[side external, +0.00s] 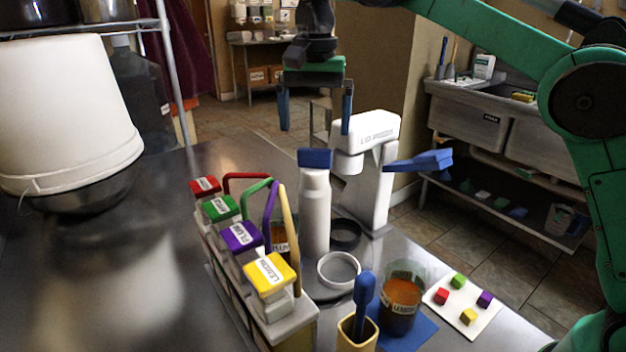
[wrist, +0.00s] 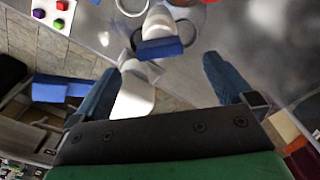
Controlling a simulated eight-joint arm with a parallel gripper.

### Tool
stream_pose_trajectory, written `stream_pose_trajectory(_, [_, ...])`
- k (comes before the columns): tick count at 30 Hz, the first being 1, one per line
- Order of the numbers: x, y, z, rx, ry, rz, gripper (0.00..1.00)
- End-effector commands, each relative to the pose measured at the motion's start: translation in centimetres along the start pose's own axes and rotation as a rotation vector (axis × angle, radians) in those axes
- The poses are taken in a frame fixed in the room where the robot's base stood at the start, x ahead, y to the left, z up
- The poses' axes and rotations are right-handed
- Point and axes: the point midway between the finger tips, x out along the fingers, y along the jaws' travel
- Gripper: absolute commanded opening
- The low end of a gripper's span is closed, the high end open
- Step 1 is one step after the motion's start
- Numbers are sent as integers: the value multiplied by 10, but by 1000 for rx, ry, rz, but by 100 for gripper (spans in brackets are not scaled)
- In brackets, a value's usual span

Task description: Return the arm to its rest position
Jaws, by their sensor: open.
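My gripper (side external: 316,112) hangs in the air above the metal table in the side view, with its two blue fingers spread apart and nothing between them. It is above the blue-capped white bottle (side external: 315,212) and near the top of the white machine (side external: 372,130) with a blue lever. In the wrist view my gripper (wrist: 158,72) is also open and empty. The white machine (wrist: 135,95) shows between the fingers there, with the bottle's blue cap (wrist: 158,48) just beyond. My green arm reaches in from the right in the side view.
A jar of orange liquid (side external: 401,300) stands on a blue mat (side external: 420,334). A white card (side external: 487,312) bears several small cubes. A white bucket (side external: 65,115) is at left. Bare table (side external: 110,300) lies left of the rack.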

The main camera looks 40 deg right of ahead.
Motion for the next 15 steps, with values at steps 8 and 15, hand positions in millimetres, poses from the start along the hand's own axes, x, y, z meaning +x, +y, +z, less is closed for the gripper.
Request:
stream_pose_trajectory(8, [-3,0,0,0,0,0,100])
stream_pose_trajectory(15, [-4,4,1,-32,6,-14,100])
